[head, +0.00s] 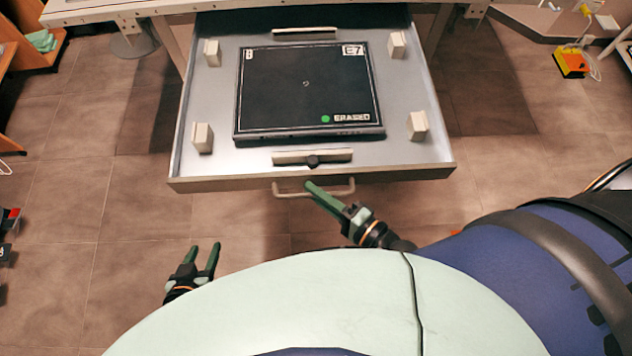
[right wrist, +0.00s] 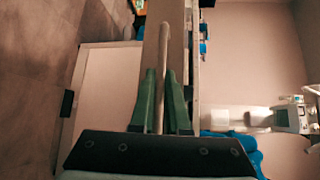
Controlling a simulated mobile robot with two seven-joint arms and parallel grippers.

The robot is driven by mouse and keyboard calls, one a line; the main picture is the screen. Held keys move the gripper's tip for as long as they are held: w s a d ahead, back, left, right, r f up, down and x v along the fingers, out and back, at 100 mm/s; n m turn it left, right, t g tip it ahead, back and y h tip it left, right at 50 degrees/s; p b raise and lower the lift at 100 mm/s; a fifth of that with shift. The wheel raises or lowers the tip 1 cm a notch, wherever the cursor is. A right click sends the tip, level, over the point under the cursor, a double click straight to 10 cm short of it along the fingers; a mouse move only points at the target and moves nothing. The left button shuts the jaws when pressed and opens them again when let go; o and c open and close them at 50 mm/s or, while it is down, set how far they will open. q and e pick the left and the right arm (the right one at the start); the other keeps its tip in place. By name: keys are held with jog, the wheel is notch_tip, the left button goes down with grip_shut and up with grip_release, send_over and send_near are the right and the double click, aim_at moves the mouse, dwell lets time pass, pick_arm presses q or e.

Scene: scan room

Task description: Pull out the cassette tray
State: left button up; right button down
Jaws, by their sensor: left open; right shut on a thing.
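The cassette tray (head: 215,165) is a grey metal drawer that stands out from under the table in the head view. A flat black cassette (head: 300,85) marked "E7" and "ERASED", with a green dot, lies in it. The tray's front has a pale bar handle (head: 290,194). My left gripper (head: 204,252) is open and empty, low and to the left, apart from the tray.
Several pale blocks (head: 202,138) stand around the cassette inside the tray. The table edge (head: 110,12) runs above the tray's back. An orange device (head: 570,62) is on the floor at right.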

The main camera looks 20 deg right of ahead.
pick_arm(q)
jog(key=shift+s, duration=0.1)
pick_arm(e)
jog(key=shift+w, duration=0.1)
jog(key=c, duration=1.2)
grip_release()
jog(key=shift+r, duration=0.1)
pick_arm(q)
jog(key=shift+d, duration=0.1)
